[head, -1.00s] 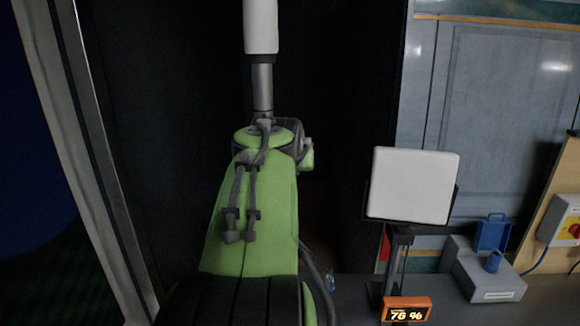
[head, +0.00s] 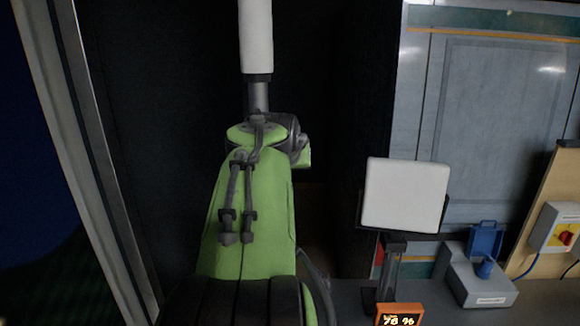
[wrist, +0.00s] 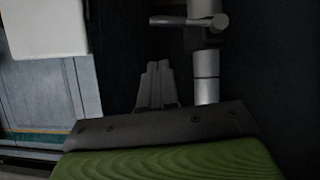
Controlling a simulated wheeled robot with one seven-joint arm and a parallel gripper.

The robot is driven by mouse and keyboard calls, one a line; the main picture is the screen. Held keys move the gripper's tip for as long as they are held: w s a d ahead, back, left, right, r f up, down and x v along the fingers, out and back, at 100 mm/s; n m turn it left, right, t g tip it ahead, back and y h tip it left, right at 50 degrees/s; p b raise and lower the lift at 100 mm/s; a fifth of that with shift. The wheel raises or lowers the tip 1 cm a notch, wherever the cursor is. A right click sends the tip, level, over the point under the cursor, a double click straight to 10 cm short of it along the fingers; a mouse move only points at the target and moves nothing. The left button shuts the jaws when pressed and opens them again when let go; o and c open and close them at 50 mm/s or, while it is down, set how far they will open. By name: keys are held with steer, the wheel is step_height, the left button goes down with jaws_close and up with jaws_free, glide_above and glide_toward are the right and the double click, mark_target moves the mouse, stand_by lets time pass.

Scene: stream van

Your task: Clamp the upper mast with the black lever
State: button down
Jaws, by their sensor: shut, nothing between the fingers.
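In the wrist view my gripper (wrist: 156,84) is dark grey, its fingers together and empty. To its right a pale silver post (wrist: 206,76) stands upright in the picture, its other end hidden behind the plate at my gripper's base. Above it, a grey collar with a sideways bar (wrist: 172,21) looks like the mast clamp and its lever; in this dim light I cannot tell if the bar is black. The fingertips are apart from it. In the head view a white tube (head: 256,38) above a silver rod (head: 258,95) may be the mast. My green arm hides what is below.
A square white panel (head: 404,196) on a black stand is at right. Beside it are a grey box with a blue lid (head: 477,275), a red-yellow switch (head: 565,238) and an orange display (head: 399,314). Dark walls flank my arm closely.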

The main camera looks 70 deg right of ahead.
steer(key=s+v, duration=0.1)
steer(key=v, duration=0.8)
steer(key=shift+f, duration=0.1)
steer(key=shift+s+a, duration=0.1)
steer(key=w+a+f+n+t+y+b, duration=0.1)
steer(key=w+a+f+n+t+y, duration=0.25)
steer(key=w+a+f, duration=0.45)
steer(key=w+a+f+n+t+y, duration=0.25)
steer(key=w+a+f+n, duration=0.3)
steer(key=a, duration=0.55)
steer(key=s+a+f+n+g+y, duration=0.1)
steer(key=s+a+f+n+y, duration=0.1)
steer(key=a+f, duration=0.3)
steer(key=s+a+f+n+g+y, duration=0.1)
steer(key=a+f+n+y, duration=0.2)
steer(key=a+f, duration=0.3)
steer(key=a, duration=0.5)
steer(key=shift+s+a+f+n+b, duration=0.3)
steer(key=shift+s+a+f+n, duration=0.05)
steer(key=shift+s+n, duration=0.05)
